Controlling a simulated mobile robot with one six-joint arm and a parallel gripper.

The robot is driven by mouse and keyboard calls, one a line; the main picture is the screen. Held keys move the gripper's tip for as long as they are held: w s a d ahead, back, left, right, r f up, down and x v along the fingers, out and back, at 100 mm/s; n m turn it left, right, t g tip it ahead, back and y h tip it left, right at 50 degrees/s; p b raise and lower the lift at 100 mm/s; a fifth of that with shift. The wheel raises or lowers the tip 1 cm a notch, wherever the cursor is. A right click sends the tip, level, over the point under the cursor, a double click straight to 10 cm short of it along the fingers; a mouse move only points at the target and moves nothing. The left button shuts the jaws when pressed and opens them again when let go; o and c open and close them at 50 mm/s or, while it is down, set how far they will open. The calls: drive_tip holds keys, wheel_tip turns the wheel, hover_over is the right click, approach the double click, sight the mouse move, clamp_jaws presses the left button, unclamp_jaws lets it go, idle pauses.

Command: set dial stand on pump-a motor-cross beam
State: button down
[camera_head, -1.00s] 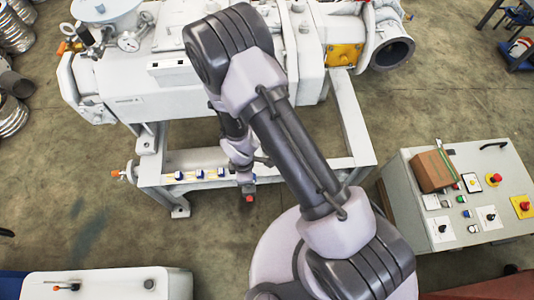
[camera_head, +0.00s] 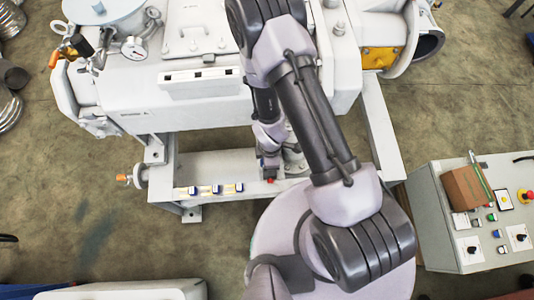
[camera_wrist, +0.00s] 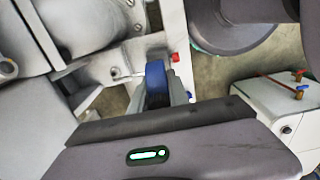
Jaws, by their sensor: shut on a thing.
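My gripper (camera_head: 268,166) hangs at the front of the white pump, low over its frame. It is shut on what looks like the dial stand; a small red part (camera_head: 270,180) shows at its tip. The white front cross beam (camera_head: 215,171) of the frame runs beneath and to the left of my gripper. Whether the stand touches the beam cannot be told. My arm hides the beam's right part in the head view.
A control cabinet (camera_head: 452,222) with a brown box (camera_head: 466,187) stands to the right. A white cabinet (camera_head: 130,291) is at lower left. Open floor lies left of the frame.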

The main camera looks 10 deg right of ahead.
drive_tip(key=shift+s+d+r, duration=0.1)
drive_tip(key=shift+s+r, duration=0.05)
drive_tip(key=c, duration=1.7)
unclamp_jaws()
drive_tip(key=shift+f, duration=0.25)
drive_tip(key=o, duration=0.5)
drive_tip(key=shift+c, duration=0.2)
drive_tip(key=shift+r, duration=0.15)
